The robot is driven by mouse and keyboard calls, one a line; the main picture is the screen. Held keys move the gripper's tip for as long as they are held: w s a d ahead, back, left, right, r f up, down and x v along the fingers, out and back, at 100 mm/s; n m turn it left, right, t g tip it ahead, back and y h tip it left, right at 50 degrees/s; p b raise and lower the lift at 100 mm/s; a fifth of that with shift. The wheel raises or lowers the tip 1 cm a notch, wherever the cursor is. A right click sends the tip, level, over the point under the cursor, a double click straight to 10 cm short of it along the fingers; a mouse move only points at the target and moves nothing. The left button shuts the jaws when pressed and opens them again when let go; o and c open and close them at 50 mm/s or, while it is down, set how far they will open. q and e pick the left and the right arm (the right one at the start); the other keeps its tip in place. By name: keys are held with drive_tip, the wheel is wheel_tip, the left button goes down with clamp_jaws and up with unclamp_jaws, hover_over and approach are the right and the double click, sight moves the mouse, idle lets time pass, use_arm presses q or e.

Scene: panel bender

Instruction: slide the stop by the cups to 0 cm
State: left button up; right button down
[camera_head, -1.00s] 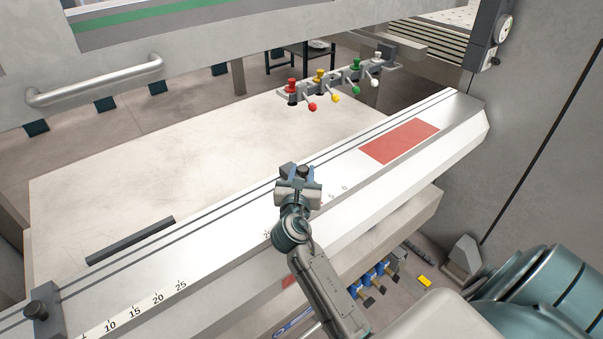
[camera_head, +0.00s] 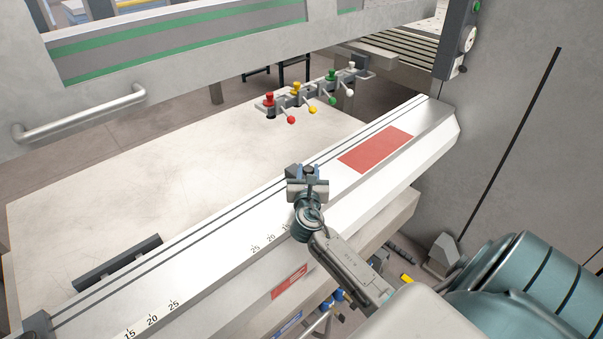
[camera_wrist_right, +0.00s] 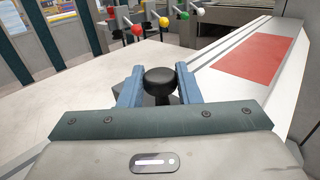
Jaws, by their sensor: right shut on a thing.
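The stop with a round black knob (camera_head: 309,170) sits on the rail of the white beam (camera_head: 215,235). My right gripper (camera_head: 308,178) is shut on it. In the right wrist view the blue fingers stand on both sides of the black knob (camera_wrist_right: 160,82). The scale on the beam shows 25, 20 and part of 15 (camera_head: 270,240) left of my gripper; my gripper and arm hide the lower marks, so the exact reading cannot be told. A second stop (camera_head: 37,325) is partly visible at the lower left corner. My left gripper is not in view.
A red patch (camera_head: 376,150) lies on the beam to the right of my gripper. Red, yellow, green and white levers (camera_head: 312,95) stand behind the beam. A dark bar (camera_head: 117,262) lies at left. The rail between gripper and red patch looks clear.

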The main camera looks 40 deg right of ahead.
drive_tip(key=shift+w+r, duration=0.1)
drive_tip(key=shift+r, duration=0.05)
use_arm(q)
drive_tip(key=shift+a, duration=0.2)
use_arm(e)
drive_tip(key=shift+d, duration=0.2)
drive_tip(key=c, duration=1.2)
unclamp_jaws()
drive_tip(key=shift+w+d, duration=0.1)
drive_tip(key=shift+w, duration=0.1)
drive_tip(key=shift+o, duration=0.5)
drive_tip(key=shift+w+d+f, duration=0.3)
drive_tip(key=shift+d+f, duration=0.05)
drive_tip(key=shift+f, duration=0.25)
drive_tip(key=shift+s+a+r, duration=0.15)
drive_tip(key=shift+s, duration=0.1)
drive_tip(key=b+v, duration=0.3)
drive_tip(key=v, duration=0.7)
drive_tip(key=shift+a, duration=0.2)
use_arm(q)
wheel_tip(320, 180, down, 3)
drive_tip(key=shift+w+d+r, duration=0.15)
